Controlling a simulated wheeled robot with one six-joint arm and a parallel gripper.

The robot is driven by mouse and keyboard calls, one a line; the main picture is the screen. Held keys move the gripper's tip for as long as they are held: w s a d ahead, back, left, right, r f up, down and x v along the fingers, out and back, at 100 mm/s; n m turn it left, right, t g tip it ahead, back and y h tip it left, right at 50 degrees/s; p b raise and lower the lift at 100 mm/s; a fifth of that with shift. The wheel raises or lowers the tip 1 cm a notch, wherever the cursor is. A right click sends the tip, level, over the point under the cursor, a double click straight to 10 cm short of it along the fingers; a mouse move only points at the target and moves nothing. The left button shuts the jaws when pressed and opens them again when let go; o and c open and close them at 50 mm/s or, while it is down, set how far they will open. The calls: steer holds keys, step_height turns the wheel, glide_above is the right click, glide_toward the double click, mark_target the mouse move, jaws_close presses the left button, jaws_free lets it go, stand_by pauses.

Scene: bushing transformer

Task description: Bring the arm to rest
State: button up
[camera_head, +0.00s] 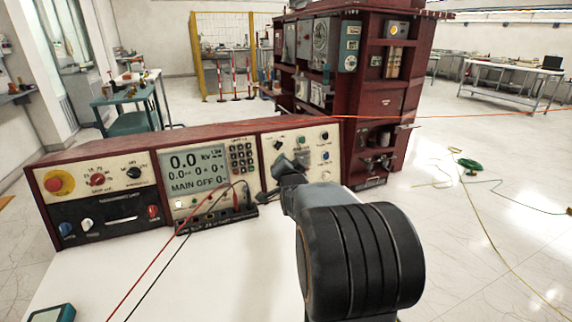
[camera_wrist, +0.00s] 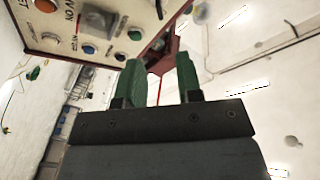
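My gripper (camera_wrist: 158,78) shows its two green fingers apart in the wrist view, with nothing between them. In the head view my arm reaches forward over the white table (camera_head: 240,275), and my gripper (camera_head: 291,163) is in front of the right section of the control console (camera_head: 105,158). The arm hides part of that section. In the wrist view the console panel (camera_wrist: 85,30) with its buttons fills the upper left, beyond the fingers. I cannot tell whether the fingers touch it.
Red and black leads (camera_head: 160,256) run from the console across the table. A tall red cabinet (camera_head: 383,105) stands behind the console. A green-topped table (camera_head: 125,95) is at the back left. A green cable coil (camera_head: 469,164) lies on the floor at right.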

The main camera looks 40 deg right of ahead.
stand_by(0.3)
step_height(320, 180, down, 8)
steer(key=s+r+n+g+y, duration=0.1)
steer(key=s+n+g+y, duration=0.1)
steer(key=n+g, duration=0.15)
steer(key=s+a+f+n+g+y+p, duration=0.25)
steer(key=s+a+g+p, duration=0.2)
steer(key=a, duration=0.35)
steer(key=s+a+r+n+g+y+p, duration=0.4)
steer(key=s+a+r+n+p, duration=0.4)
steer(key=s+a+r+p, duration=0.5)
steer(key=s+a+r, duration=0.1)
steer(key=a+r, duration=0.1)
steer(key=a, duration=0.2)
steer(key=shift+s+r+n, duration=0.2)
steer(key=shift+r+n, duration=0.05)
steer(key=shift+n, duration=0.05)
steer(key=shift+a, duration=0.15)
